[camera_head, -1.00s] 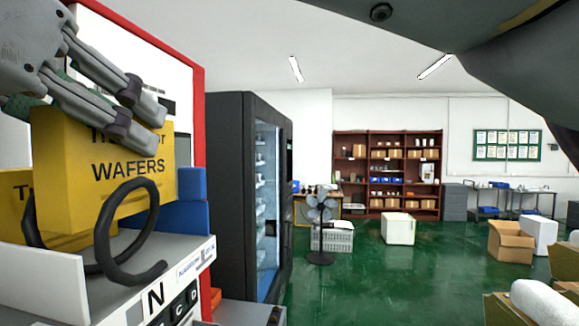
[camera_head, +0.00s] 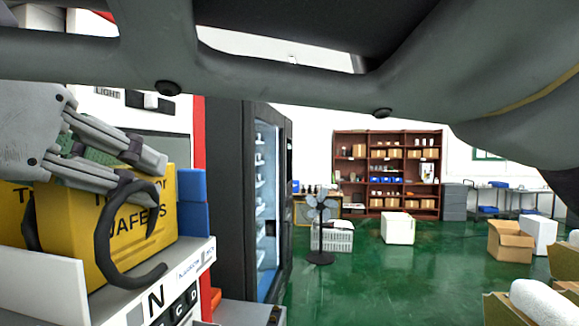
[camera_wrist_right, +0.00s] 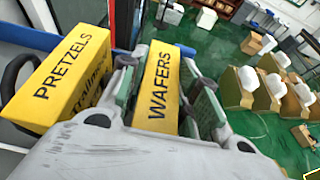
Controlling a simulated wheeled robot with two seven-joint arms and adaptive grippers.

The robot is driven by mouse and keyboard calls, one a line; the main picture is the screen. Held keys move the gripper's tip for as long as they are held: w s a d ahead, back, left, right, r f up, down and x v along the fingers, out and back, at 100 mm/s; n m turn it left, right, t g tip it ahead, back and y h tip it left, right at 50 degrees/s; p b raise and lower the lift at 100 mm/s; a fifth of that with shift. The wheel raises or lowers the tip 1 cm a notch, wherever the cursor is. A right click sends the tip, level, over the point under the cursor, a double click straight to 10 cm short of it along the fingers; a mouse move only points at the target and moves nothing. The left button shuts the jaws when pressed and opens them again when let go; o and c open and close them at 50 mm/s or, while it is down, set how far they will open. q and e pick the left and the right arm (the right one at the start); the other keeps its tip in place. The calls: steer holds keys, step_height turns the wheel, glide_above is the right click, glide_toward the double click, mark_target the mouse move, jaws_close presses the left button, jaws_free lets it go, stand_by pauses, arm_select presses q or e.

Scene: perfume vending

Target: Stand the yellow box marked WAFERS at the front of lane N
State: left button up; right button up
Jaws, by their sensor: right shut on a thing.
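The yellow WAFERS box (camera_head: 165,210) is upright, gripped near its top, at the front of the lane labelled N (camera_head: 154,299). It also shows in the right wrist view (camera_wrist_right: 158,95) between the fingers. My right gripper (camera_head: 145,167) is shut on it. A black spiral coil (camera_head: 102,245) curves across the front of the box and covers part of its lettering. The box's lower edge is close to the lane floor; whether it touches cannot be told. My left gripper is out of view.
A yellow PRETZELS box (camera_wrist_right: 65,75) stands beside the WAFERS box. A blue block (camera_head: 193,205) is just right of the lane. A dark glass-fronted cabinet (camera_head: 230,190) and a fan (camera_head: 320,220) stand beyond. My own arm crosses the top of the head view.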

steer(key=shift+f, duration=0.15)
steer(key=o, duration=1.1)
steer(key=shift+c, duration=0.2)
steer(key=shift+r, duration=0.2)
steer(key=shift+s, duration=0.15)
steer(key=shift+b+v, duration=0.45)
steer(key=shift+v, duration=1.95)
steer(key=v, duration=0.7)
steer(key=shift+b, duration=0.35)
